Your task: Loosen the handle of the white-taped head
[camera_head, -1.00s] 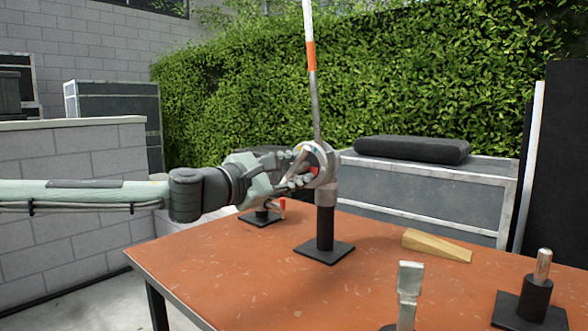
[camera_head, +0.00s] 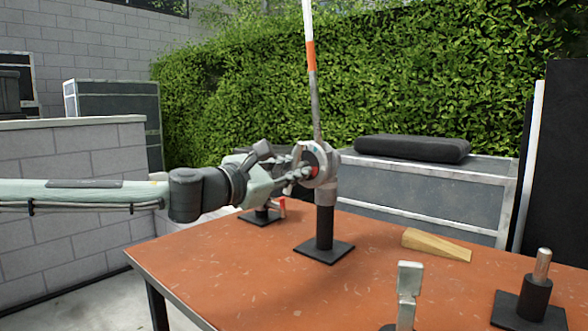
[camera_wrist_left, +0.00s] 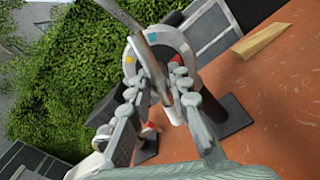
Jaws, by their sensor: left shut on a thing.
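A grey round grip head (camera_head: 326,168) is mounted on a black post with a square base plate, on the orange table (camera_head: 215,265). It also shows in the wrist view (camera_wrist_left: 186,48), with small coloured marks on its face. A pole banded white and orange (camera_head: 311,60) rises from it. My left gripper (camera_head: 306,173) is at the head's left side. In the wrist view my left gripper (camera_wrist_left: 163,78) has its fingers closed on either side of a pale bar, the handle (camera_wrist_left: 166,95), in front of the head. I cannot make out which tape the head bears. My right gripper is out of view.
A low stand with a red part (camera_head: 262,214) is behind my left wrist. A wooden wedge (camera_head: 436,245) lies to the right. A metal-topped stand (camera_head: 408,285) and a black stand with a metal pin (camera_head: 534,298) are at the front right.

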